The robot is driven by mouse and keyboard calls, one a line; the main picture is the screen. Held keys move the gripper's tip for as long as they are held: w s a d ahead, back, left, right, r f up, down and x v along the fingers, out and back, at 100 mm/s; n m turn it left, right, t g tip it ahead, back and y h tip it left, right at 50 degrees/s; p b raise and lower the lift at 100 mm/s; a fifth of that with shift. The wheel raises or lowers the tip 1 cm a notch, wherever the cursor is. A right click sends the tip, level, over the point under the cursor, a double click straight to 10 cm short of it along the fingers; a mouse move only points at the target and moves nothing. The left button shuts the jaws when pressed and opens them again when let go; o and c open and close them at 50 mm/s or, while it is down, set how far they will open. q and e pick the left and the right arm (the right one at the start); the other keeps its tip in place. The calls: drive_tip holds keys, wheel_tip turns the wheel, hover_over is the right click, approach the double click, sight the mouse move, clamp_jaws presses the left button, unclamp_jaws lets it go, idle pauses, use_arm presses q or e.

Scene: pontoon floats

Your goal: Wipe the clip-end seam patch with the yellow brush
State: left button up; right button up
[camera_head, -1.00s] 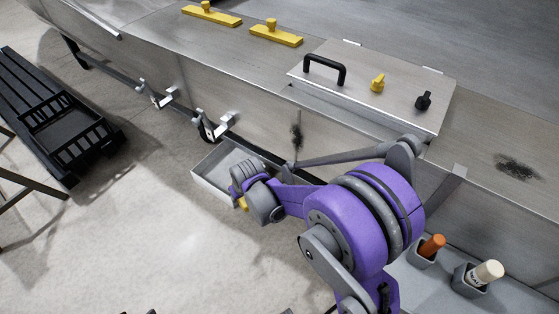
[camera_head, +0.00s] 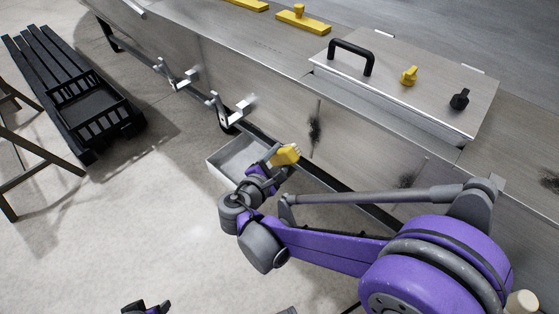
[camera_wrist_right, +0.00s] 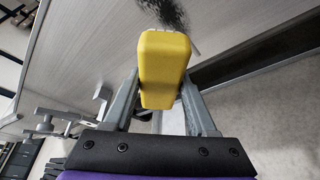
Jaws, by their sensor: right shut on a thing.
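My right gripper (camera_head: 272,160) is shut on the yellow brush (camera_head: 286,155), beside the float's side wall. In the right wrist view the yellow brush (camera_wrist_right: 163,62) sits between the two grey fingers, its far end pointing toward a dark smudge (camera_wrist_right: 168,12). The dark smudge nearest the clips, which looks like the clip-end seam patch (camera_head: 315,130), lies along a vertical seam just right of the brush. A gap shows between brush and patch in the head view. A purple and black part at the bottom edge looks like my left gripper (camera_head: 148,307); its fingers are unclear.
Another dark smudge (camera_head: 406,180) is on the wall to the right, and one (camera_head: 549,180) is on top. Metal clips (camera_head: 230,108) and an open grey tray (camera_head: 226,161) are along the wall. A hatch with a black handle (camera_head: 352,56) is on top. A black pallet (camera_head: 45,85) lies left.

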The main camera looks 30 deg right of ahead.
drive_tip(key=shift+w+d, duration=0.35)
drive_tip(key=shift+d, duration=0.55)
drive_tip(key=shift+w+d, duration=0.4)
drive_tip(key=shift+d, duration=0.5)
drive_tip(key=shift+w+d, duration=0.35)
drive_tip(key=shift+d, duration=0.55)
drive_tip(key=shift+w+d, duration=0.25)
drive_tip(key=shift+d, duration=0.3)
drive_tip(key=shift+w+d, duration=0.2)
drive_tip(key=shift+d, duration=0.35)
drive_tip(key=shift+s, duration=0.15)
